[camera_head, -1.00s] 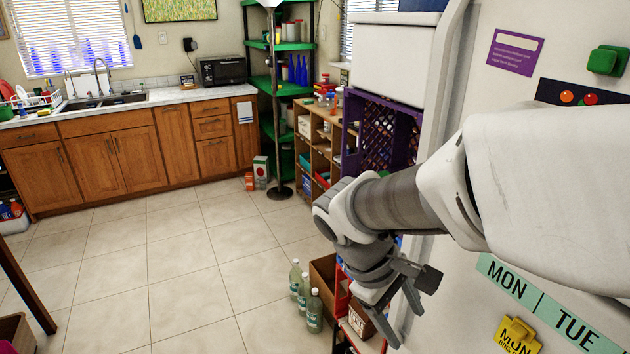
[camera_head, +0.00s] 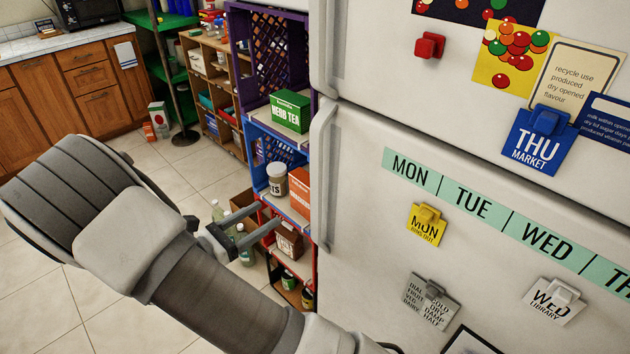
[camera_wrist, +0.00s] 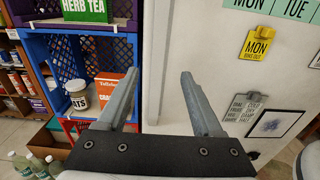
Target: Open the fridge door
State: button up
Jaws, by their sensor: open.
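The white fridge (camera_head: 380,250) fills the right of the head view, with an upper door and a larger lower door. The lower door's long vertical handle (camera_head: 322,180) runs along its left edge; the upper door has its own handle above. The lower door looks closed. My gripper (camera_head: 250,235) is open and empty, to the left of the lower handle in the head view and apart from it. Contact is not visible.
Stacked crates, purple (camera_head: 268,45), blue (camera_head: 255,150) and red (camera_head: 265,240), stand close beside the fridge's left edge. They hold a green tea box (camera_head: 290,112), a jar (camera_head: 277,180) and other boxes. Bottles (camera_head: 243,243) stand on the floor. Open tiled floor (camera_head: 40,290) lies left.

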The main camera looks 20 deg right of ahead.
aim_at(314, 182)
jog(key=x, duration=1.7)
jog(key=shift+w+d, duration=0.15)
grip_shut()
dwell(0.8)
